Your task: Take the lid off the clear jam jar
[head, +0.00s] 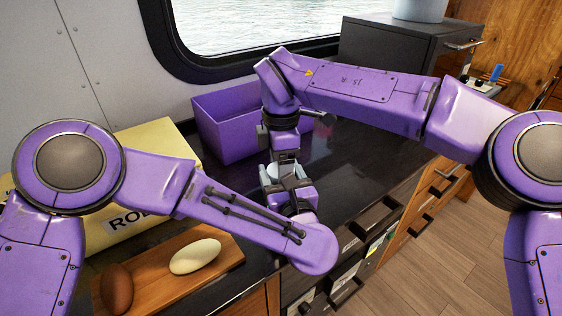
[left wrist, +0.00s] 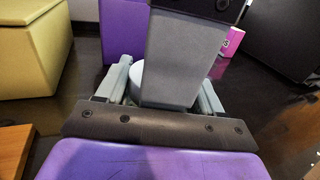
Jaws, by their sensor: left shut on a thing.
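The jam jar is mostly hidden between my two grippers. A pale round piece of it (left wrist: 136,82) shows in the left wrist view, between the fingers of my left gripper (left wrist: 165,92). In the head view my left gripper (head: 286,182) is low over the dark counter, shut on the jar from the near side. My right gripper (head: 280,150) points down from above, right over the jar. Its grey body blocks most of the jar in the left wrist view. Its fingertips and the lid are hidden, so I cannot tell whether it grips the lid.
A purple open bin (head: 226,130) stands behind, by the window. A yellow box (head: 150,150) is at the left. A wooden board (head: 215,255) with a pale oval (head: 195,256) and a brown oval (head: 117,288) lies in front. Dark counter (head: 365,150) is clear to the right.

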